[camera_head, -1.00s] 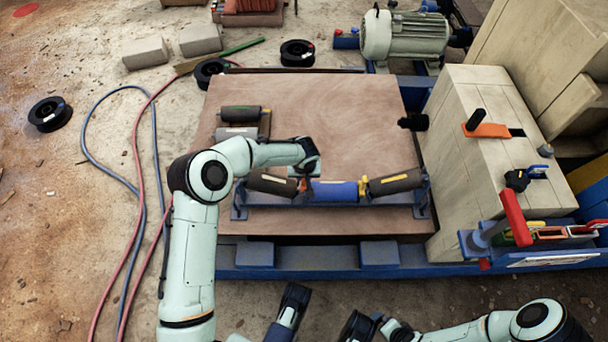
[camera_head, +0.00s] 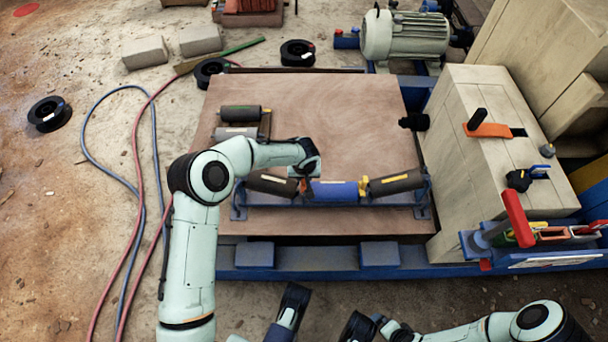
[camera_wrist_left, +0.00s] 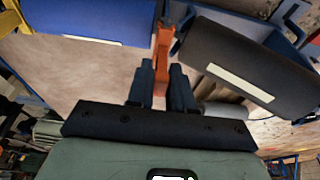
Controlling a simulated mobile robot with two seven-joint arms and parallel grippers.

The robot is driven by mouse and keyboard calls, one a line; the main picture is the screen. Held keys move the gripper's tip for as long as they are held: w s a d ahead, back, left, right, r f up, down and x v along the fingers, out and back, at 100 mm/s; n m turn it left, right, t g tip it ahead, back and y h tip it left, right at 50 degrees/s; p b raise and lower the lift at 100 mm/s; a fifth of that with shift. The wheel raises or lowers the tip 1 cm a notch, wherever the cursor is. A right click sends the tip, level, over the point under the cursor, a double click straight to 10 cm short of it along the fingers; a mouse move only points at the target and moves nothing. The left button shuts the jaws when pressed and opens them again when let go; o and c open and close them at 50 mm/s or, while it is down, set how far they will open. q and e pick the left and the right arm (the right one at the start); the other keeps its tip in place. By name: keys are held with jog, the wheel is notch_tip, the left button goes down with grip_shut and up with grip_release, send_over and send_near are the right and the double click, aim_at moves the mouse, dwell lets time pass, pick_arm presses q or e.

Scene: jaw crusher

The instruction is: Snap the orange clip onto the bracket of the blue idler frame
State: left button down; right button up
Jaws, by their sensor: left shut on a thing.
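The blue idler frame (camera_head: 420,198) lies across the brown board and carries a blue middle roller (camera_head: 335,191) between two dark rollers. My left gripper (camera_head: 304,178) is shut on the orange clip (camera_wrist_left: 163,52), above the gap between the left dark roller (camera_head: 271,184) and the blue roller. In the left wrist view, the gripper fingers (camera_wrist_left: 162,86) hold the clip's near end. Its far end is close to a blue bracket (camera_wrist_left: 183,22) between the rollers; whether they touch is unclear. My right gripper (camera_head: 358,325) is low at the bottom edge, its fingers unclear.
Two spare rollers (camera_head: 240,113) lie at the board's upper left. The bare brown board (camera_head: 340,120) is free behind the frame. A pale block housing (camera_head: 475,150) and a red-handled clamp (camera_head: 515,218) stand to the right. Hoses (camera_head: 137,180) run along the floor at left.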

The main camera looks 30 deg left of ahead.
pick_arm(q)
jog(key=shift+f+b, duration=1.1)
jog(key=shift+f, duration=0.25)
jog(key=c, duration=0.9)
grip_release()
jog(key=shift+c, duration=0.2)
jog(key=shift+a+f, duration=0.1)
jog(key=shift+a, duration=0.1)
